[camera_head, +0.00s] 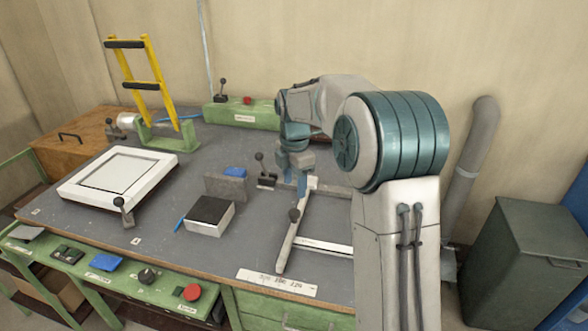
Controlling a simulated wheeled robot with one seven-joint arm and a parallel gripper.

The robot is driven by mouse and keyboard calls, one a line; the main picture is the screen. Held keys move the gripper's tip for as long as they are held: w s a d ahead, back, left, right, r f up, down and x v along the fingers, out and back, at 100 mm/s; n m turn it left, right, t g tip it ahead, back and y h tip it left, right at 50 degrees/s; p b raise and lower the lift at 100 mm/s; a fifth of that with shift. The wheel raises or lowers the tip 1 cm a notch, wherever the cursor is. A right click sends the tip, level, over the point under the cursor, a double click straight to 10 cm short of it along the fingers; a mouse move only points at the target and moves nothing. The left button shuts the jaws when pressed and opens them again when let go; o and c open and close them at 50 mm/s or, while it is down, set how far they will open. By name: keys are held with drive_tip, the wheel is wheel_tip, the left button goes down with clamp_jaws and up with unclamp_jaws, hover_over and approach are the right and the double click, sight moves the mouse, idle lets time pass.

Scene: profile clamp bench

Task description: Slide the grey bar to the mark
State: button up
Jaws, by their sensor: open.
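A long pale grey bar (286,247) lies on the bench right of the middle, running from near my gripper towards the front edge. A white strip with printed numbers (277,283) lies at the front edge, near the bar's front end; I cannot tell which mark is meant. My gripper (302,186) is open, pointing down by the bar's far end. Its fingertips are small and partly hidden, so contact cannot be told.
A black-topped block (209,215) and an upright grey plate (225,188) stand left of the bar. A dark lever (265,172) stands near my gripper. A white frame (118,177) and yellow rack (146,83) are farther left. The bench between block and bar is clear.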

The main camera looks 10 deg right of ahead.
drive_tip(key=shift+r, duration=2.3)
drive_tip(key=s+d+f+m+t, duration=0.1)
drive_tip(key=s+m, duration=1)
drive_tip(key=s, duration=0.3)
drive_tip(key=s+d+f+m+t, duration=0.2)
drive_tip(key=s+m, duration=0.9)
drive_tip(key=s, duration=0.4)
drive_tip(key=shift+f, duration=0.15)
